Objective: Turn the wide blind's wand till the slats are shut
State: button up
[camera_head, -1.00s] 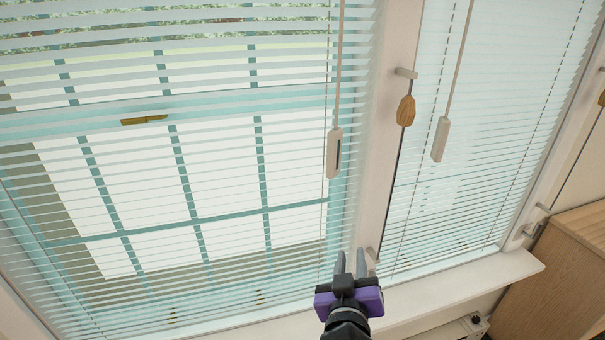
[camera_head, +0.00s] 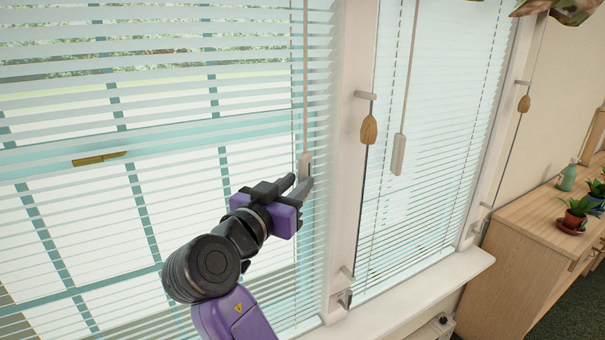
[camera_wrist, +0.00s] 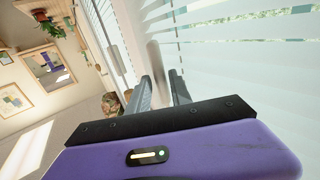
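The wide blind (camera_head: 75,225) hangs in the left window. Its slats are tilted open, with the view outside showing between them; it also shows in the wrist view (camera_wrist: 235,75). Its wand (camera_head: 305,90) hangs near the blind's right edge and ends in a pale, thick handle (camera_head: 304,163). My gripper (camera_head: 301,184) is at the lower end of this handle, with its fingers apart. In the wrist view, the handle (camera_wrist: 157,66) stands between the two open fingers (camera_wrist: 158,72), with gaps visible beside it. The fingers partly hide the handle's lower end.
A narrower blind (camera_head: 435,150) with its own wand (camera_head: 399,153) hangs to the right, beyond a white post (camera_head: 347,180). Wooden cord pulls (camera_head: 369,130) hang nearby. A sill (camera_head: 425,290) runs below. A wooden cabinet (camera_head: 515,220) with potted plants (camera_head: 576,211) stands at the right.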

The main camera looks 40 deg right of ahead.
aim_at(305, 176)
jog(key=shift+p+x, duration=0.4)
jog(key=shift+x, duration=1.75)
jog(key=shift+c, duration=0.3)
grip_shut()
